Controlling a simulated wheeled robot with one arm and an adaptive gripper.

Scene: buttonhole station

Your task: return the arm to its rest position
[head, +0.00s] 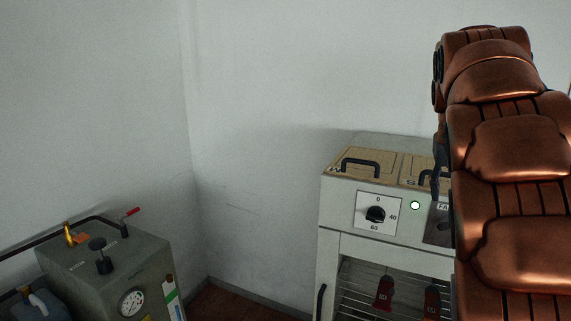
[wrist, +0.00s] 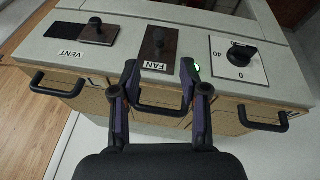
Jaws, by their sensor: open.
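My arm (head: 510,160) is copper-coloured and fills the right side of the head view, reaching out over the white cabinet (head: 328,230). It hides most of my gripper there. In the wrist view my gripper (wrist: 159,76) is open and empty, its two dark fingers spread on either side of the FAN plate (wrist: 159,45). A black handle (wrist: 160,109) shows between the fingers; whether they touch anything I cannot tell. The green light (wrist: 197,68) glows beside the right fingertip.
The cabinet front has a dial (head: 376,214); red tags (head: 384,292) hang inside below. A VENT slider (wrist: 95,30) is left of the FAN plate. Black handles stand up from tan lids (head: 338,168). A grey machine (head: 75,265) with a gauge stands at left. Floor shows between them.

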